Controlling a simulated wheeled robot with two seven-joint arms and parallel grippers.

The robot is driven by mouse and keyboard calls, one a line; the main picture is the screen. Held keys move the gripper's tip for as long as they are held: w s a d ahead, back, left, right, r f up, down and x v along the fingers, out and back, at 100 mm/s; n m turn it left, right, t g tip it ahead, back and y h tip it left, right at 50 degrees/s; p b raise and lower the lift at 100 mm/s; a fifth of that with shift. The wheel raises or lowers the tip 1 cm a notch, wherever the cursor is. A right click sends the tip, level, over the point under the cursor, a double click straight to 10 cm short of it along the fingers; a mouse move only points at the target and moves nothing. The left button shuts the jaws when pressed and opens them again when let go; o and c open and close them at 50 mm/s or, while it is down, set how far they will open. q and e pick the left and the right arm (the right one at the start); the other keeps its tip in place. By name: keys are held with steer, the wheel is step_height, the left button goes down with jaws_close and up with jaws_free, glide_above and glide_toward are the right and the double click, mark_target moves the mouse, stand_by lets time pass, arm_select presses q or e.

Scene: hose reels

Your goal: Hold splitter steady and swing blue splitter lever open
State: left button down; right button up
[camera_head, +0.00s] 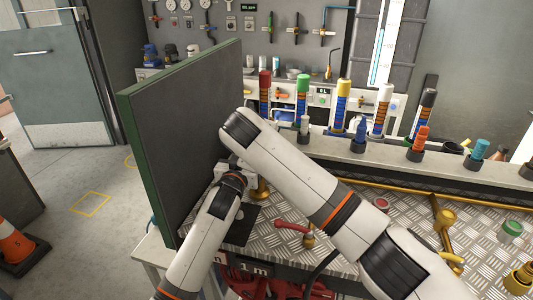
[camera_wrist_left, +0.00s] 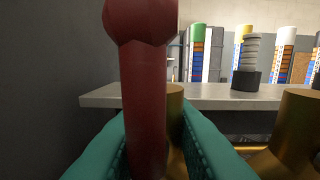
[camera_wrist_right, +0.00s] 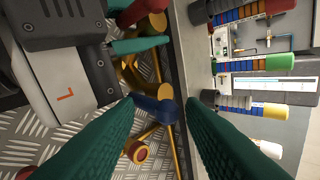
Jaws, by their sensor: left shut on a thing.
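The brass splitter (camera_wrist_right: 140,80) is in the right wrist view above the tread-plate bench; it is mostly hidden in the head view, with a brass bit (camera_head: 261,190) showing beside my arms. Its blue lever (camera_wrist_right: 157,107) lies between and just beyond the fingertips of my right gripper (camera_wrist_right: 160,103), which is open. I cannot tell whether they touch. My left gripper (camera_wrist_left: 150,130) is shut on a dark red handle (camera_wrist_left: 143,75), with brass behind it. The red handle (camera_wrist_right: 138,12) also shows in the right wrist view. My arms hide both grippers in the head view.
A tall dark green-edged panel (camera_head: 180,130) stands close left of my arms. A rail (camera_head: 390,166) with several coloured nozzles runs behind the bench (camera_head: 355,205). Brass fittings (camera_head: 442,225) and a red-handled piece (camera_head: 293,227) lie on the bench. A cone (camera_head: 14,243) stands at far left.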

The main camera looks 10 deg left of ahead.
steer(key=v, duration=0.7)
steer(key=shift+s+r, duration=0.15)
steer(key=shift+s, duration=0.05)
steer(key=shift+a, duration=0.1)
steer(key=shift+c, duration=1.2)
step_height(320, 180, down, 5)
steer(key=m+t+y, duration=0.3)
steer(key=m+y, duration=0.1)
steer(key=y, duration=0.1)
steer(key=s+d+f+m+t+y, duration=0.25)
steer(key=s+d+m+t, duration=0.2)
steer(key=d+m, duration=0.25)
steer(key=a+x, duration=0.1)
steer(key=x, duration=1)
steer(key=shift+s+r+m, duration=0.2)
steer(key=shift+m, duration=0.1)
steer(key=shift+a+y, duration=0.1)
steer(key=shift+y, duration=0.15)
steer(key=shift+c, duration=0.6)
